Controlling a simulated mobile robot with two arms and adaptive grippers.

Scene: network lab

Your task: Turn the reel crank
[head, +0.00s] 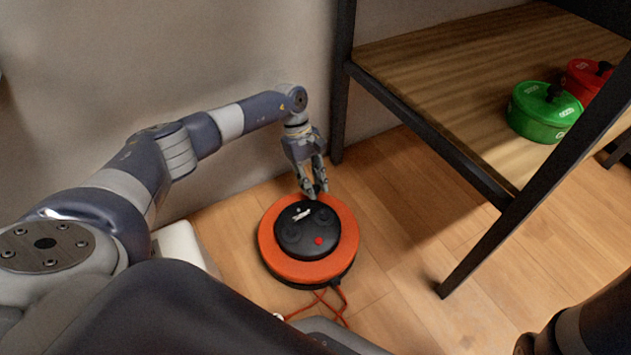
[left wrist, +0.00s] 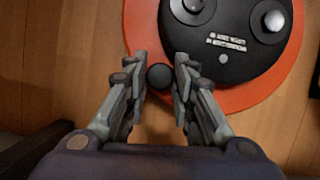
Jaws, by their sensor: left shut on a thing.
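The reel (head: 349,238) lies flat on the wooden floor, with an orange rim, a black round centre and a red dot on top. My left gripper (head: 315,192) reaches down to its far edge. In the left wrist view the reel (left wrist: 262,97) fills the top right. There my left gripper (left wrist: 160,72) has one finger on each side of a round black crank knob (left wrist: 159,77) and is shut on it. The rest of the crank is hard to make out. My right gripper is not in view.
A black-framed shelf with a wooden board (head: 440,60) stands at the right, holding a green pot (head: 535,120) and a red pot (head: 583,82). An orange cord (head: 322,301) runs from the reel's near side. The wall is close behind. Bare floor lies right of the reel.

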